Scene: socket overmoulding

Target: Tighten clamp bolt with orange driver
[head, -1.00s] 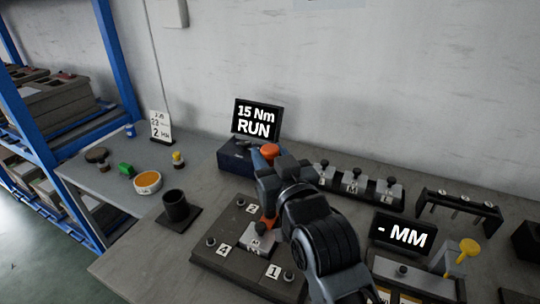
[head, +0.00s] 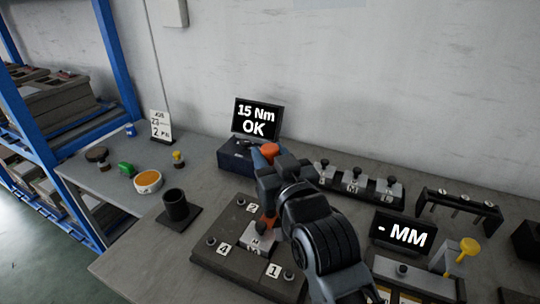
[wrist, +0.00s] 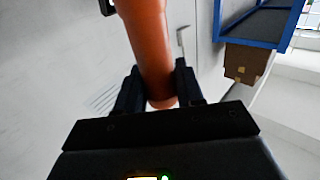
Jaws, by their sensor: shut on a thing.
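My gripper (head: 268,180) is shut on the orange driver (head: 270,150), which stands upright over the dark fixture plate (head: 218,259). In the wrist view the orange driver (wrist: 150,45) sits between the two dark fingers. The driver's lower end reaches down beside the block marked M (head: 256,246), near the label 2 corner. My gripper and arm hide part of the plate, so the bolt under the tip cannot be seen clearly. Bolts with labels 4 (head: 224,248) and 1 (head: 274,271) show on the plate. The torque display (head: 256,120) reads 15 Nm OK.
A black cup (head: 176,206) stands on a pad left of the plate. A row of marked blocks (head: 355,185), a dark rack (head: 458,208) and a "- MM" display (head: 403,234) stand to the right. A blue shelf (head: 120,60) is at the left.

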